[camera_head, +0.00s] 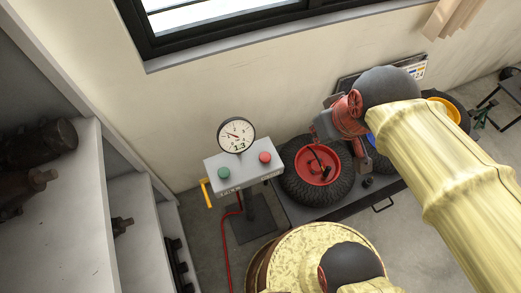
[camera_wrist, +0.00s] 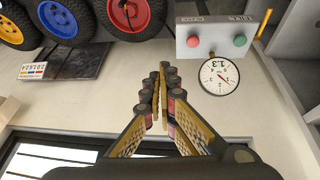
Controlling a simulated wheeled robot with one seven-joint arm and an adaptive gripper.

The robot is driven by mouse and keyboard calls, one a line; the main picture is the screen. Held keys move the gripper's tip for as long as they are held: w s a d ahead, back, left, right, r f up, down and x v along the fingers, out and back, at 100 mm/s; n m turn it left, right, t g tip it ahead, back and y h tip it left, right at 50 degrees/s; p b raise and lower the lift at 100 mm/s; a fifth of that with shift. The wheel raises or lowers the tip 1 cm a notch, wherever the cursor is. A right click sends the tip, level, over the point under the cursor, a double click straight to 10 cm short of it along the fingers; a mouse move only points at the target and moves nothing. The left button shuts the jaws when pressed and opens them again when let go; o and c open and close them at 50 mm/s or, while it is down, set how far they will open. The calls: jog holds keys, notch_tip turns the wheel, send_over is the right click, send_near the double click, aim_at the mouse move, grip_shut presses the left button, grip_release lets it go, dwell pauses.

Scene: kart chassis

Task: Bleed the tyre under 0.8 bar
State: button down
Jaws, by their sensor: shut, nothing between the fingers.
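The tyre with a red hub (camera_head: 318,166) lies flat beside the inflator box, and its edge shows in the wrist view (camera_wrist: 130,28). The grey inflator box (camera_head: 240,172) stands on a post and carries a green button (camera_head: 223,173) and a red button (camera_head: 265,157). These show in the wrist view as green (camera_wrist: 239,40) and red (camera_wrist: 193,41). The round gauge (camera_head: 236,134) above the box reads 1.3; it also shows upside down in the wrist view (camera_wrist: 219,76). My gripper (camera_wrist: 163,68) is shut and empty, apart from both buttons. Its fingertips are hard to make out in the head view.
A yellow handle (camera_head: 206,193) and a red hose (camera_head: 227,245) are at the box's left. Tyres with blue (camera_wrist: 58,19) and yellow (camera_wrist: 10,30) hubs lie beyond the red-hubbed one. Grey shelves (camera_head: 85,190) stand at the left. A wall and window (camera_head: 210,20) are behind.

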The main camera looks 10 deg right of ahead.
jog(key=w+a+n+g+p, duration=0.2)
jog(key=w+a+n, duration=0.1)
jog(key=w+n, duration=0.2)
jog(key=n+g+h+p, duration=0.1)
jog(key=n+g+p, duration=0.35)
jog(key=n, duration=0.85)
send_over(262, 157)
jog(key=a+p, duration=0.2)
notch_tip(262, 157, down, 12)
jog(key=r+t, duration=0.1)
jog(key=t, duration=0.1)
jog(key=shift+w+d+f+g+b, duration=0.1)
jog(key=shift+d+f+g+b, duration=0.15)
jog(key=shift+f+b, duration=0.05)
jog(key=f+b, duration=0.1)
jog(key=f, duration=0.3)
jog(key=f+b, duration=0.1)
jog(key=f, duration=0.4)
jog(key=d+f+b, duration=0.1)
jog(key=f+b, duration=0.1)
jog(key=f, duration=0.3)
jog(key=shift+d, duration=0.1)
